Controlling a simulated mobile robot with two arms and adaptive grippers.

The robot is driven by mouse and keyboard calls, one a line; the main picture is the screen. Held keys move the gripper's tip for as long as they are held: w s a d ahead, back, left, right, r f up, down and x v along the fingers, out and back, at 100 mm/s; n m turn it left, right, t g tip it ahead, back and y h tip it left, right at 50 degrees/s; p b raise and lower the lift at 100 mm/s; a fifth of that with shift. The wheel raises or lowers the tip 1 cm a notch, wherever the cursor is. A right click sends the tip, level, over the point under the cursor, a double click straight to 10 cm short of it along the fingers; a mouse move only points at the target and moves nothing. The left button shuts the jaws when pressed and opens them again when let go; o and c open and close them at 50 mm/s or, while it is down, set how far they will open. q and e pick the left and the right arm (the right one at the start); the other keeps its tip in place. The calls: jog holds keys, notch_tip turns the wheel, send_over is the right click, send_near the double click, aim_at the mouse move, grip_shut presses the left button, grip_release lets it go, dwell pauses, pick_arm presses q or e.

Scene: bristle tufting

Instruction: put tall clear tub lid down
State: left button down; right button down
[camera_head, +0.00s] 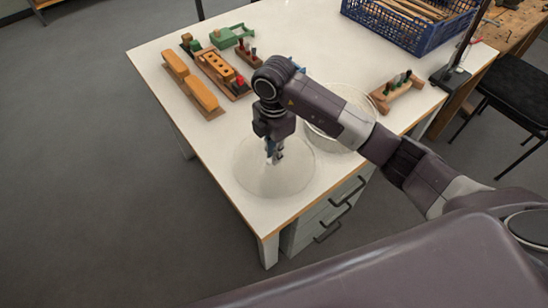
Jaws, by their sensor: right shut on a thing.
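The tall clear tub lid (262,184) is a round, see-through disc over the front part of the white table. My right gripper (274,158) points down at its middle and is shut on it, probably at a small knob that the fingers hide. I cannot tell whether the lid touches the table or hangs just above it. The tall clear tub (329,143) stands behind and to the right, partly hidden by my right arm. My left gripper does not show.
The white table (300,45) is bare at its middle back. Orange-brown blocks (202,94), a green tool (232,36) and wooden holders sit at the left. A wooden rack (397,92) and a blue crate (405,30) stand right. The lid is close to the table's front edge.

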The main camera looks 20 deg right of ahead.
notch_tip(320, 180, down, 3)
jog(key=shift+r, duration=0.1)
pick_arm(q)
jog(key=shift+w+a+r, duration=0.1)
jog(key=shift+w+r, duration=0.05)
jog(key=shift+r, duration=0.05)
pick_arm(e)
jog(key=shift+f, duration=0.2)
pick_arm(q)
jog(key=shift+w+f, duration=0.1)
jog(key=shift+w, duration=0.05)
pick_arm(e)
jog(key=c, duration=2)
grip_release()
jog(key=shift+r, duration=0.1)
jog(key=shift+r, duration=0.5)
pick_arm(q)
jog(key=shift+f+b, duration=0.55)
jog(key=shift+b, duration=0.05)
pick_arm(e)
notch_tip(320, 180, up, 11)
jog(key=shift+r, duration=0.2)
